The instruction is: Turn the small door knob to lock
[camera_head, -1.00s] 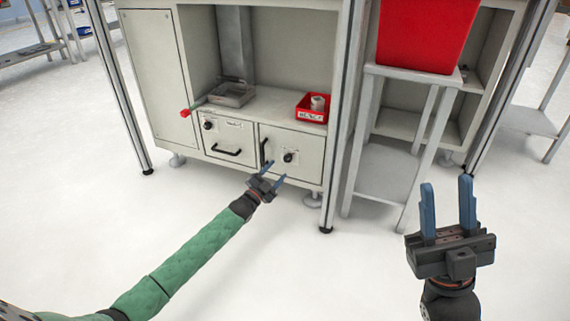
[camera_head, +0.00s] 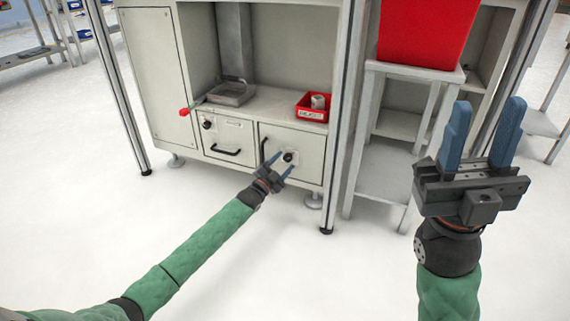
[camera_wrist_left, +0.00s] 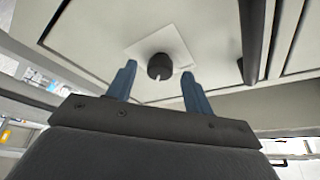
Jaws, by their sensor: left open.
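The small black door knob (camera_head: 289,157) sits on a light plate on the right door (camera_head: 305,144) of the cabinet. My left gripper (camera_head: 283,164) is open, with blue fingers pointing at the knob. It also shows in the left wrist view (camera_wrist_left: 158,82), with no contact visible. My right gripper (camera_head: 484,132) is open and empty, raised at the right, away from the cabinet.
A black vertical handle (camera_head: 263,150) is left of the knob. A drawer (camera_head: 229,141) with a similar knob (camera_head: 207,124) adjoins the door. A red bin (camera_head: 312,113) stands on the shelf above. A metal post (camera_head: 344,120) and grey stand (camera_head: 384,170) are to the right.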

